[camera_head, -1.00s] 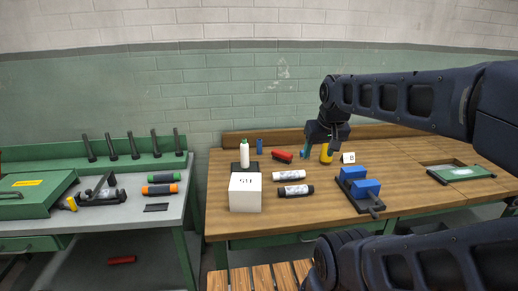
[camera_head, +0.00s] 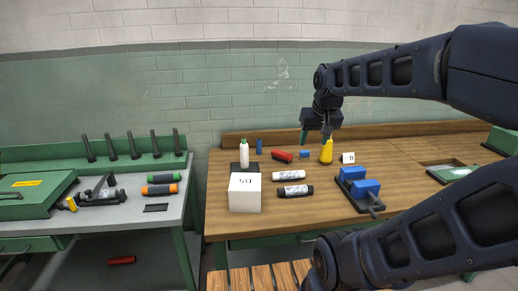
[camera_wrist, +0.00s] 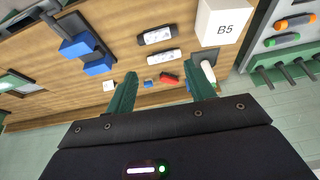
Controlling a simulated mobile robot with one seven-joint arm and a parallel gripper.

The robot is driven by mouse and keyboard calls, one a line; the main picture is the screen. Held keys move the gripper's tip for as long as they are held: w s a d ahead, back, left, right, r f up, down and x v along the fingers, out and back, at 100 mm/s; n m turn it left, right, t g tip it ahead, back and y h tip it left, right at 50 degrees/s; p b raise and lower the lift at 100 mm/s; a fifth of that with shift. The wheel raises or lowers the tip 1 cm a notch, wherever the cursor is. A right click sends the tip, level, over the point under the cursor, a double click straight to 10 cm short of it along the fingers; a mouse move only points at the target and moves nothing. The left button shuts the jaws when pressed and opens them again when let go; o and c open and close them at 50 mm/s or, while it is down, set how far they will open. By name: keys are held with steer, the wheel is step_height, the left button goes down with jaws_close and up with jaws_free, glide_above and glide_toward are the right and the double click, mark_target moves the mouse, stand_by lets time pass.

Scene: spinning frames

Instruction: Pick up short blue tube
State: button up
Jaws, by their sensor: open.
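A short blue tube (camera_head: 303,154) lies on the wooden table between a red object (camera_head: 282,156) and a yellow bottle (camera_head: 326,152). It also shows as a small blue piece (camera_wrist: 148,84) between the fingers in the wrist view. A taller blue cylinder (camera_head: 259,146) stands further left, near the back. My gripper (camera_head: 315,137) is open and empty, with green fingers pointing down, above the back of the table. It appears above the short tube and close to the yellow bottle, apart from the tube. The exact height gap is hard to tell.
A white bottle (camera_head: 244,150) stands behind a white B5 box (camera_head: 245,193). A white tube (camera_head: 288,176) and a black-and-white tube (camera_head: 294,191) lie in front. A blue-jawed vise (camera_head: 359,188) and a small white block (camera_head: 347,158) are to the right.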

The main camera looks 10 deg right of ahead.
steer(key=w+r+m, duration=0.1)
steer(key=w+r, duration=0.1)
steer(key=w, duration=1.1)
steer(key=m+h, duration=0.2)
steer(key=m, duration=0.1)
glide_above(259, 145)
steer(key=s, duration=0.1)
step_height(259, 145, down, 23)
steer(key=x, duration=0.7)
steer(key=s+a+x, duration=0.1)
steer(key=x, duration=0.2)
steer(key=shift+w+a+f, duration=0.1)
steer(key=shift+w+f, duration=0.05)
steer(key=shift+f, duration=0.35)
steer(key=c, duration=1)
steer(key=shift+r, duration=0.15)
steer(key=shift+c, duration=0.2)
